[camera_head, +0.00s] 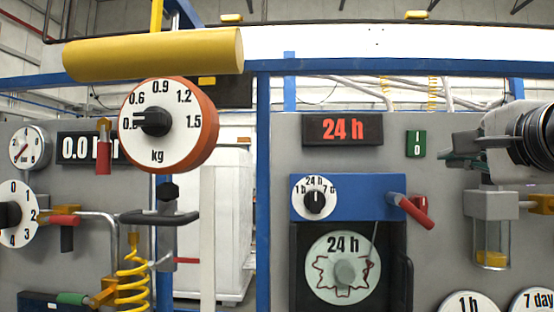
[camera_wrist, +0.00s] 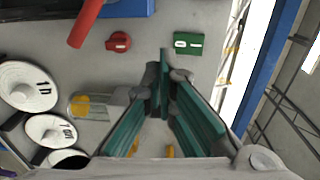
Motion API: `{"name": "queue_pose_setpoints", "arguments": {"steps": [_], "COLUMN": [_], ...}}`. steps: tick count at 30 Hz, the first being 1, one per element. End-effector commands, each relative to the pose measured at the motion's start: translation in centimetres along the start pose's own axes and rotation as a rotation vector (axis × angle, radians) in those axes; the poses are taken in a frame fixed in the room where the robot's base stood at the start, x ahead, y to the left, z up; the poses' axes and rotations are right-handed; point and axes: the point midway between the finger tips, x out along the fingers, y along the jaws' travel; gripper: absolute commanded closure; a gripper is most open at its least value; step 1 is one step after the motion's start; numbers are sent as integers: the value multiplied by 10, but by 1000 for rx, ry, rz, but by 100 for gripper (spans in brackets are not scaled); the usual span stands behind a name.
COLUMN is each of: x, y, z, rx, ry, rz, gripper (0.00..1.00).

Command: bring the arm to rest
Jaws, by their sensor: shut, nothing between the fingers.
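My gripper (camera_head: 452,158) is at the right of the head view, in front of the grey panel, with its fingers pointing left. In the wrist view my gripper (camera_wrist: 163,80) shows its teal finger pads converging at the tips, with nothing held between them. The fingertips appear near the green I/O switch (camera_head: 416,144), which also shows in the wrist view (camera_wrist: 183,43). I cannot tell how far they are from the panel. My arm enters from the right edge of the head view.
A blue box with a dial (camera_head: 345,185) and a red-handled lever (camera_head: 416,212) are left of my gripper. A clear cup fixture (camera_head: 491,241) is below it. White round plates (camera_head: 467,303) lie lower right. A yellow cylinder (camera_head: 153,54) hangs upper left.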

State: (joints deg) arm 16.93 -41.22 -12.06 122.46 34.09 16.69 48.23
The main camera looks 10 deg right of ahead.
Motion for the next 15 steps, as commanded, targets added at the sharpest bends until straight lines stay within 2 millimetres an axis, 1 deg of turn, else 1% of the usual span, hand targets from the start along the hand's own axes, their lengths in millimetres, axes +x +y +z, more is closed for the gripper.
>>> {"name": "queue_pose_setpoints", "arguments": {"steps": [13,15], "x": [0,0], "y": [0,3], "z": [0,3], "rx": [0,-14], "ry": [0,-9], "rz": [0,10], "gripper": [100,100]}}
